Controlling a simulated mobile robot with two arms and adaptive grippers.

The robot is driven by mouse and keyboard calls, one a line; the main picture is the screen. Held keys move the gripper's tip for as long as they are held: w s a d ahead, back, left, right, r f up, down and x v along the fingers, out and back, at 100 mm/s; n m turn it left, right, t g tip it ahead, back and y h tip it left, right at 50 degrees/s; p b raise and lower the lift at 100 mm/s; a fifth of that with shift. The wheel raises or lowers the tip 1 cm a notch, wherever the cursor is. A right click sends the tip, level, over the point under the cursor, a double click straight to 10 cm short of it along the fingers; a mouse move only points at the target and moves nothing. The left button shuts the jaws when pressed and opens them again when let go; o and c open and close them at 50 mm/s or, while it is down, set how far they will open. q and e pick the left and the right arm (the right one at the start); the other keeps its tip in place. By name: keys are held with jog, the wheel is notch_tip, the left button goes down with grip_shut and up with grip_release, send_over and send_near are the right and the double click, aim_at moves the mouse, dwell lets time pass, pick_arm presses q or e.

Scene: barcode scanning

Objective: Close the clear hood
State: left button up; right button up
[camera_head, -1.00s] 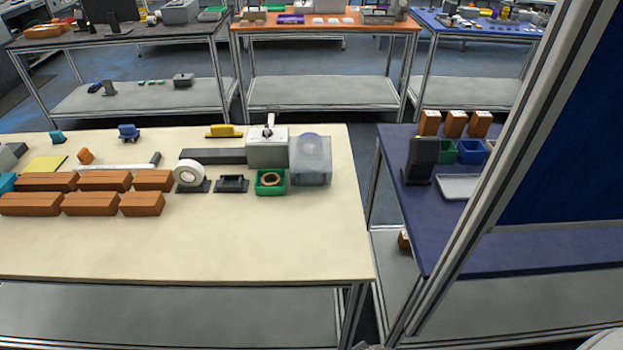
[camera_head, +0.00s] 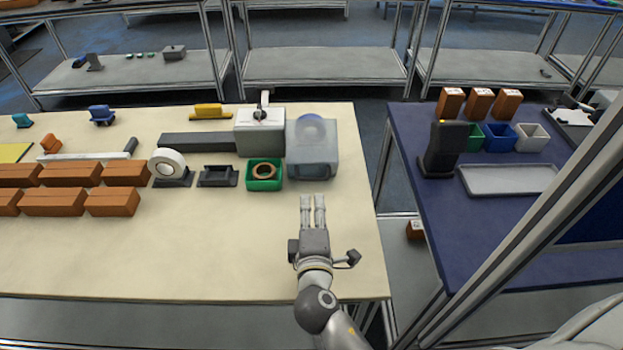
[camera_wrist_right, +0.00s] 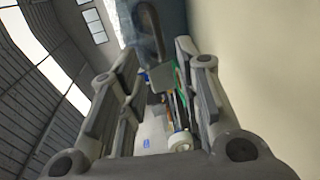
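The clear hood (camera_head: 312,155) is a translucent grey box with a rounded bluish shape near its top. It stands at the right end of the cream table, against the grey machine (camera_head: 260,132) with a small lever on top. Part of a translucent bluish surface, likely the hood (camera_wrist_right: 128,22), shows at the top of the right wrist view, with a dark curved piece in front. My right gripper (camera_head: 313,198) is just on the near side of the hood, fingers pointing at it, with a small gap before it. In the wrist view my right gripper's fingers (camera_wrist_right: 160,65) are parted, holding nothing. My left gripper is out of view.
A green bin (camera_head: 264,186) with a brown ring sits left of my right gripper. A tape dispenser (camera_head: 170,168) and orange-brown boxes (camera_head: 67,201) are farther left. A blue table (camera_head: 480,235) stands to the right across a gap. The cream table's front is clear.

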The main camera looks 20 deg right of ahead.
aim_at(311, 180)
jog(key=x, duration=0.2)
jog(key=p+x, duration=0.1)
jog(key=x, duration=0.1)
jog(key=shift+r, duration=0.25)
jog(key=x, duration=0.3)
jog(key=shift+f+p, duration=0.15)
jog(key=shift+p, duration=0.15)
jog(key=x, duration=0.2)
jog(key=shift+w+d+f, duration=0.1)
jog(key=shift+w+d, duration=0.05)
jog(key=shift+w, duration=0.3)
jog(key=shift+d, duration=0.1)
jog(key=shift+c, duration=0.7)
jog(key=c, duration=0.5)
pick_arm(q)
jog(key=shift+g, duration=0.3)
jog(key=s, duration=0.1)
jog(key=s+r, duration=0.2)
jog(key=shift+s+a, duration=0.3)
pick_arm(e)
grip_shut()
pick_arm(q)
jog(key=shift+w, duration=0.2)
